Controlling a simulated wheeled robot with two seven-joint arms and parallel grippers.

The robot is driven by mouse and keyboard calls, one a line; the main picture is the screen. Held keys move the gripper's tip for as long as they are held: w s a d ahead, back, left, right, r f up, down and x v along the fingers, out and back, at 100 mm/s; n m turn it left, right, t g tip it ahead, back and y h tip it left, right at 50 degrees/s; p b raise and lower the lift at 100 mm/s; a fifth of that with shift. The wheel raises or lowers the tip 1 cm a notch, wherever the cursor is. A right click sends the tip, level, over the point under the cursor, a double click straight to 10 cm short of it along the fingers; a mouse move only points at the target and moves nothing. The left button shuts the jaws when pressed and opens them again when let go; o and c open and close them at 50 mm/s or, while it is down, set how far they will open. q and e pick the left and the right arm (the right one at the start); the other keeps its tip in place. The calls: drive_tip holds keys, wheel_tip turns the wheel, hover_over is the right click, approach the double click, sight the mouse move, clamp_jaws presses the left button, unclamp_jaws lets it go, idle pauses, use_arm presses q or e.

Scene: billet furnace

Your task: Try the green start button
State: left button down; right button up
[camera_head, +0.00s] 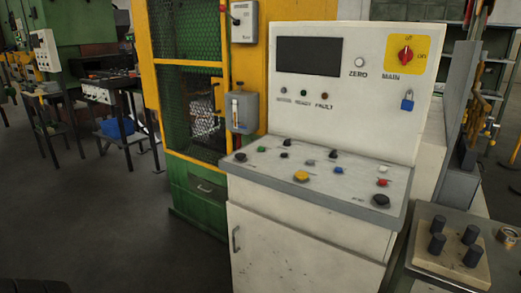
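A small green button (262,149) sits at the back left of the sloped control panel (250,175) of a white console. Its label is too small to read. Other buttons around it are black, yellow (301,176), blue (339,170), red (381,183) and white. Neither of my grippers shows in the head view.
A red MAIN switch (405,54) and a blue padlock (407,100) are on the upright panel. A yellow-framed mesh guard (185,100) stands behind the console. A bench with dark cylinders (472,255) is at right. Floor at left front is clear.

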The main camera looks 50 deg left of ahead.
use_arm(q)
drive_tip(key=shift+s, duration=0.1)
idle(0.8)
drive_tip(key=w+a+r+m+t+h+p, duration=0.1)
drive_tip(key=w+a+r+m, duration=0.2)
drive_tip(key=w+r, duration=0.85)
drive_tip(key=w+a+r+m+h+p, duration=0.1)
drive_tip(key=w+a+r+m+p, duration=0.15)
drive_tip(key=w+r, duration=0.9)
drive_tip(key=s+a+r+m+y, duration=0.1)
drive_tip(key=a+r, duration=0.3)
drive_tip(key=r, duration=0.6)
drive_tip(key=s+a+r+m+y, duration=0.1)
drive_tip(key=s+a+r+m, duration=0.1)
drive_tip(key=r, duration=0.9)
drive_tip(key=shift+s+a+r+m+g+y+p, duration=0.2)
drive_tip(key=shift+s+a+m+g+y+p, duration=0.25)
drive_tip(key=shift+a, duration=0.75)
